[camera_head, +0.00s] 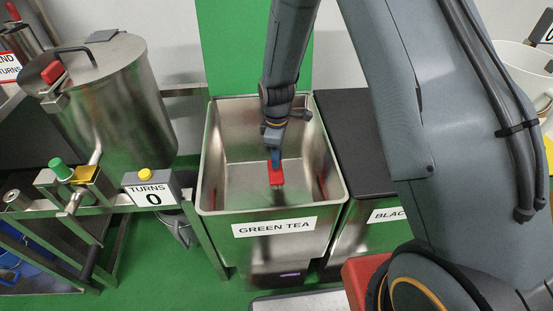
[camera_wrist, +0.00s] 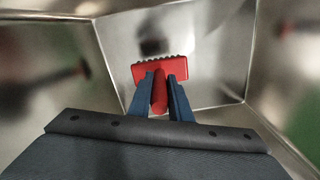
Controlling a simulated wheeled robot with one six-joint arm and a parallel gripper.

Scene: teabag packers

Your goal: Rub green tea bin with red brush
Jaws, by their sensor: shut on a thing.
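The green tea bin (camera_head: 217,205) is an open metal bin with a "GREEN TEA" label on its front. My gripper (camera_head: 275,156) reaches down inside the bin from above. It is shut on the red brush (camera_head: 276,174). In the wrist view, the blue fingers of my gripper (camera_wrist: 166,92) close on the handle of the red brush (camera_wrist: 160,71), and its wide head with dark bristles points away toward the bin's metal wall (camera_wrist: 215,60). I cannot tell whether the bristles touch the metal. The bin looks empty apart from the brush and gripper.
A dark-lidded bin (camera_head: 350,140) with a partly hidden "BLAC" label stands directly right of the green tea bin. At the left stand a metal drum (camera_head: 120,100) and a "TURNS 0" counter (camera_head: 152,193). My arm covers much of the right side.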

